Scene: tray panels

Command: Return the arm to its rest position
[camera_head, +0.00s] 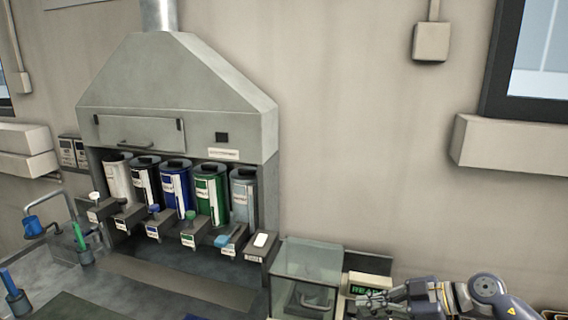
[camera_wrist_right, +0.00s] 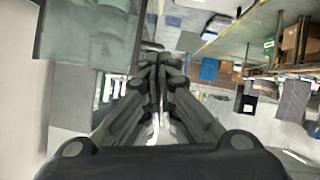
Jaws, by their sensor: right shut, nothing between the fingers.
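My right gripper (camera_head: 366,303) is at the lower right of the head view, its arm coming in from the right edge. It is in front of a green-lit display box (camera_head: 370,283); I cannot tell whether it touches. In the right wrist view the gripper (camera_wrist_right: 155,62) points away from the camera with its dark fingers together and nothing between them. My left gripper is not in view.
A glass-walled case (camera_head: 308,262) stands just left of the right gripper. A grey hooded cabinet (camera_head: 180,75) with several coloured canisters stands farther left. A wall ledge (camera_head: 505,143) juts out above the right arm. The wall between them is bare.

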